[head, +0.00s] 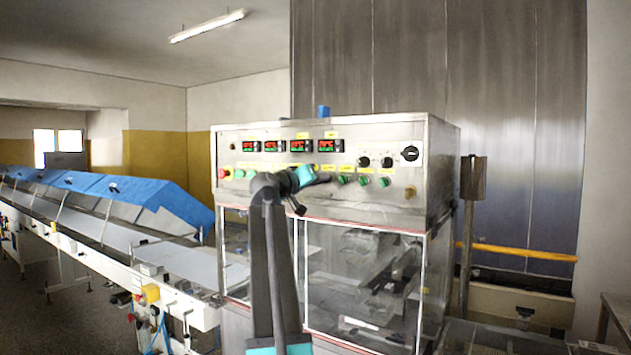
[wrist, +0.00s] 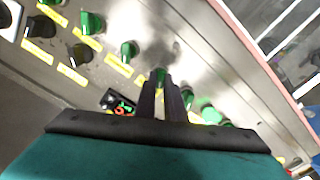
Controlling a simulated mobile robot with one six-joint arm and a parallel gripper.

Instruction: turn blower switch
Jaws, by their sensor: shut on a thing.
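The steel control panel (head: 300,150) carries a row of green rotary switches below its red digital displays. My gripper (head: 320,175) is up against the panel's face, left of several free green switches (head: 363,180). In the wrist view my gripper (wrist: 162,86) has its two dark fingers close together, shut on a green switch (wrist: 158,74). Only part of this switch shows; the fingers hide the rest, and its angle cannot be told. Two free green switches, a near one (wrist: 129,49) and a farther one (wrist: 91,22), stand beside it. The yellow labels are not readable.
Two black knobs (head: 376,162) and a black rotary switch (head: 410,153) are at the panel's right. A red button (head: 222,173) is at its left. Clear guard panels (head: 365,280) lie below, and a conveyor with blue covers (head: 150,200) extends left.

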